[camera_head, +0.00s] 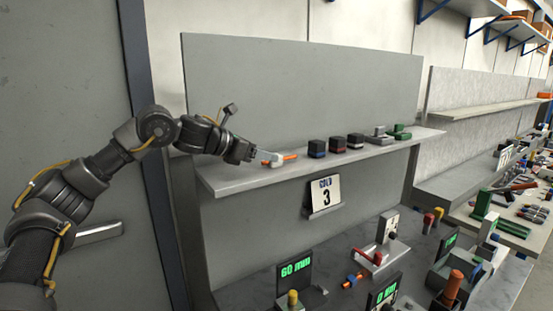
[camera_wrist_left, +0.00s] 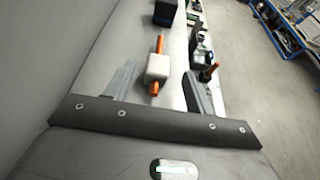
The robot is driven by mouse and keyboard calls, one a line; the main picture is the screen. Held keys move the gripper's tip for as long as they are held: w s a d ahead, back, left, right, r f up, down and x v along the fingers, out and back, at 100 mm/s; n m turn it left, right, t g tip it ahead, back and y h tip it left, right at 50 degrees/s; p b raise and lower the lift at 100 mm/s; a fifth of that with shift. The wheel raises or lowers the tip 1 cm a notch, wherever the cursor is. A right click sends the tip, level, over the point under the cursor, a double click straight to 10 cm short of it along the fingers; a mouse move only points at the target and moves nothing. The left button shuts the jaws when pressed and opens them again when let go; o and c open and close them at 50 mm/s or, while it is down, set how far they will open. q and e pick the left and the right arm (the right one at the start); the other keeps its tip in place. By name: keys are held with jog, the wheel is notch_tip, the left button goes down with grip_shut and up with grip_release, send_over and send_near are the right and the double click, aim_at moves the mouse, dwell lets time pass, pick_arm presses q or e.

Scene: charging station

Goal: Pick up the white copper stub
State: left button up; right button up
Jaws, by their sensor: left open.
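The white copper stub is a white block with orange-copper ends (camera_wrist_left: 157,66). In the left wrist view it lies on the shelf between the two open fingers of my left gripper (camera_wrist_left: 155,88), lengthwise along the gap. In the head view the white and orange stub (camera_head: 281,159) lies near the left part of the grey shelf (camera_head: 240,180). My left gripper (camera_head: 256,153) reaches it from the left, with its fingertips close to the white part. Whether the fingers touch it cannot be seen. My right gripper is out of view.
Dark blocks (camera_head: 317,148), a grey piece (camera_head: 379,135) and a green piece (camera_head: 400,132) stand in a row further right on the shelf. A lower bench holds displays and coloured parts.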

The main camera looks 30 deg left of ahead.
aim_at(280, 160)
pick_arm(q)
jog(key=shift+w+d+f, duration=0.3)
jog(key=shift+w, duration=0.3)
jog(key=shift+r+p, duration=0.1)
jog(key=shift+p, duration=0.25)
jog(key=p+x, duration=0.2)
jog(key=x, duration=0.3)
jog(key=shift+w, duration=0.15)
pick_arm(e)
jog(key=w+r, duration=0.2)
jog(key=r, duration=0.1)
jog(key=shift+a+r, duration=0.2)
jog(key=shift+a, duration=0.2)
pick_arm(q)
jog(key=shift+a, duration=0.1)
jog(key=shift+c, duration=0.7)
jog(key=c, duration=0.7)
jog(key=shift+c, duration=1.1)
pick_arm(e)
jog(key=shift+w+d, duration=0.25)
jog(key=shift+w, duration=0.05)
